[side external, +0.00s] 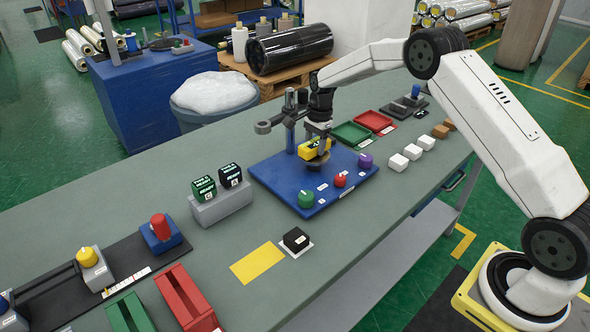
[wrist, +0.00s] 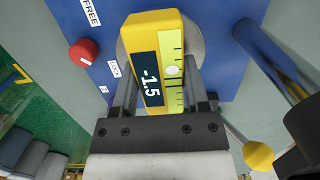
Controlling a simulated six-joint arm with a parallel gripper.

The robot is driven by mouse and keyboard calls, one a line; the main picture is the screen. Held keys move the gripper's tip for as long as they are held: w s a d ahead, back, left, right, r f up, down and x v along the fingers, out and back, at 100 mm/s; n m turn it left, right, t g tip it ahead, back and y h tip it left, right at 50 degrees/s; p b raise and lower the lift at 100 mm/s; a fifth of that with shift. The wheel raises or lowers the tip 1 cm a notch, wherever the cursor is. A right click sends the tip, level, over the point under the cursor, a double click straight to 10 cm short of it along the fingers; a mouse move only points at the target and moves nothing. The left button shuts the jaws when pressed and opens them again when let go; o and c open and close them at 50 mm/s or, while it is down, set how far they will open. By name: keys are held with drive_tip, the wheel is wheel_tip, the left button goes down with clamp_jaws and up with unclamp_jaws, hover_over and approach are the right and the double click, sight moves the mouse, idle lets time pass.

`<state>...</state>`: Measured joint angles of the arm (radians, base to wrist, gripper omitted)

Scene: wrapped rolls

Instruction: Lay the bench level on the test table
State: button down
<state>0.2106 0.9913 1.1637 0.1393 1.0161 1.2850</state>
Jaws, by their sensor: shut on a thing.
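The bench level is a yellow block (side external: 313,149) at the back of the blue board (side external: 268,172). In the wrist view the level (wrist: 147,45) shows a dark display reading -1.5 and a yellow-green scale with a pale round spot. My gripper (side external: 319,137) is shut on the level, one finger on each side. The test table appears to be the grey round disc (side external: 318,162) under the level; part of it also shows behind the level in the wrist view (wrist: 193,38). I cannot tell whether the level touches the disc.
A grey post with a side arm (side external: 290,122) stands close left of my gripper. Green (side external: 306,199), red (side external: 340,180) and purple (side external: 366,160) knobs sit on the board. Green (side external: 351,134) and red (side external: 373,121) trays lie behind. White blocks (side external: 412,152) stand to the right.

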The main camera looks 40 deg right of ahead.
drive_tip(key=shift+f, duration=0.1)
unclamp_jaws()
idle(0.4)
drive_tip(key=shift+d+r, duration=0.15)
drive_tip(key=shift+r, duration=1.15)
drive_tip(key=shift+d+r, duration=0.2)
drive_tip(key=shift+r, duration=1.1)
drive_tip(key=shift+d+r, duration=0.15)
drive_tip(key=shift+r, duration=1.15)
drive_tip(key=shift+s+a+r+n, duration=0.1)
drive_tip(key=shift+s+a+n, duration=0.2)
drive_tip(key=shift+s+n, duration=0.1)
drive_tip(key=s+a+n+t, duration=0.1)
drive_tip(key=s+a+n, duration=0.2)
drive_tip(key=s, duration=0.6)
drive_tip(key=s+a+f+n+h, duration=0.1)
drive_tip(key=s+a+n, duration=0.3)
drive_tip(key=s+n, duration=0.4)
drive_tip(key=s+a+n+t, duration=0.1)
drive_tip(key=s+a+n, duration=0.2)
drive_tip(key=s+n, duration=0.3)
drive_tip(key=s, duration=0.5)
drive_tip(key=shift+a+f+t, duration=0.15)
drive_tip(key=shift+a+t, duration=0.05)
drive_tip(key=shift+t, duration=0.1)
